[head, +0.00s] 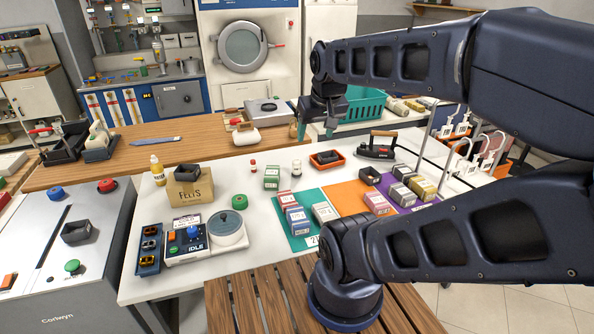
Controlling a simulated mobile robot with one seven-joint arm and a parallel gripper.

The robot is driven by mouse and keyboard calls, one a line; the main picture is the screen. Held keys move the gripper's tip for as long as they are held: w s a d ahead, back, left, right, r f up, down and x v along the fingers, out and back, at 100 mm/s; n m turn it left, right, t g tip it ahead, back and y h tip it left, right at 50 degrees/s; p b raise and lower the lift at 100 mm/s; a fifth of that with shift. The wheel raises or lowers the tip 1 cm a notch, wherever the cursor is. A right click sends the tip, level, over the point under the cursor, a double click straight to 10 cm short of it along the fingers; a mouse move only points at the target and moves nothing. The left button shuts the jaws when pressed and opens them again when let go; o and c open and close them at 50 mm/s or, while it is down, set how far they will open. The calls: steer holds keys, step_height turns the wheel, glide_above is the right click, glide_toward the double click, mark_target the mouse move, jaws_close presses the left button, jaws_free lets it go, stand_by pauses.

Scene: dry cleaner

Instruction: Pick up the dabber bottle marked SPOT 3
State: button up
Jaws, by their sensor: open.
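I cannot read SPOT 3 on any bottle. A yellow bottle (158,171) stands at the left of the white table beside the FELTS box. My gripper (315,129) is open and points down above the back of the table, apart from all these bottles. Nothing shows between its fingers.
A FELTS box (191,191) and a control box reading IDLE (189,240) stand at the left of the table. Several small labelled blocks lie on teal, orange and purple mats (347,194). An iron (377,145) and a green basket (362,103) are behind. My arm covers the right side.

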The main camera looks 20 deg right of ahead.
steer(key=n+g+h, duration=0.1)
steer(key=n+h, duration=0.2)
steer(key=n, duration=2.4)
glide_above(294, 161)
steer(key=s+a, duration=0.2)
steer(key=f, duration=2.8)
steer(key=shift+w+d+f, duration=0.2)
steer(key=shift+w, duration=0.05)
steer(key=x, duration=0.4)
steer(key=shift+s+d+x, duration=0.1)
steer(key=shift+d+x, duration=0.05)
steer(key=shift+x, duration=0.85)
steer(key=shift+s+d+x, duration=0.1)
steer(key=shift+d+x, duration=0.05)
steer(key=shift+x, duration=0.85)
steer(key=shift+s+d+x, duration=0.1)
steer(key=shift+x, duration=0.95)
